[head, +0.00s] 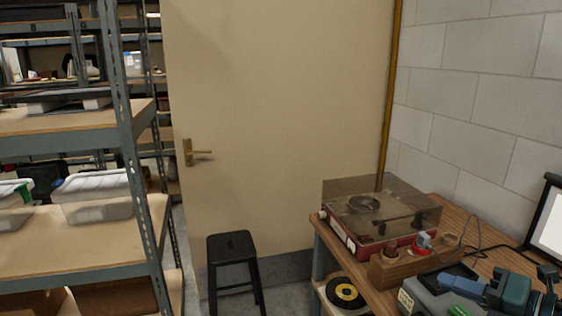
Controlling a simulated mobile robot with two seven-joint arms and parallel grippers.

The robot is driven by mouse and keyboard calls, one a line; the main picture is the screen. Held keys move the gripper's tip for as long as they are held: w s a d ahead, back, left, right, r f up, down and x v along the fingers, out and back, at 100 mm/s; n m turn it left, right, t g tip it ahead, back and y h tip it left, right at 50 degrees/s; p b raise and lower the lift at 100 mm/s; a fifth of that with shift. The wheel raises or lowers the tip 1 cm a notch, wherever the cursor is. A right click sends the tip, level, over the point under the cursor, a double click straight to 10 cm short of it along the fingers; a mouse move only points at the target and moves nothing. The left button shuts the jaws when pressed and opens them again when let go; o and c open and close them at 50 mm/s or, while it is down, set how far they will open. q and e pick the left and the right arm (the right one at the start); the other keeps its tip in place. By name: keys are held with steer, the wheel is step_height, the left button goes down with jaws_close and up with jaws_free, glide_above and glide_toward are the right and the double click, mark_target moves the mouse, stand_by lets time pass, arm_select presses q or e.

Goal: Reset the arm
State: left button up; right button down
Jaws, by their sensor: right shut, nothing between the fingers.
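My right gripper (464,286) is at the lower right in the head view. It is shut and empty, low over the near part of the wooden table (472,217). It appears close to a grey-green case (420,299), and I cannot tell whether they touch. My left gripper is not in view.
A red record player (368,243) with a clear lid stands on the table. A wooden block (392,268) with a red-and-white item is in front of it, and a framed panel (548,222) is at right. A black stool (231,246) stands before the closed door (285,120). Shelving (75,255) fills the left.

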steer(key=s+d+f+m+h, duration=0.2)
steer(key=s+f+m+h, duration=0.35)
steer(key=m, duration=0.55)
steer(key=s+d+f+m+h, duration=0.2)
steer(key=f+m+h, duration=0.5)
steer(key=f+m, duration=0.3)
steer(key=s+a+f+m+g+y, duration=0.2)
steer(key=s+a+f+m+g, duration=0.15)
steer(key=s+a, duration=0.35)
steer(key=s+a+f+m+g+y, duration=0.1)
steer(key=s+a+f+m+g, duration=0.2)
steer(key=s+a+m+g, duration=0.3)
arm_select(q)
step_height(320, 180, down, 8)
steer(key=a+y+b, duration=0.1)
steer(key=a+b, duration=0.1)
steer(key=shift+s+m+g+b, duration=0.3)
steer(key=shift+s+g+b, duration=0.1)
arm_select(e)
steer(key=w+a+f+n+t+y, duration=0.2)
steer(key=w+a+f+t, duration=0.3)
steer(key=f, duration=0.4)
steer(key=shift+a+f+t+y, duration=0.25)
steer(key=shift+a+t+y, duration=0.4)
steer(key=shift+t, duration=0.7)
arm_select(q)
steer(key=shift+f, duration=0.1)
arm_select(e)
steer(key=shift+w+n, duration=0.1)
steer(key=shift+n, duration=0.15)
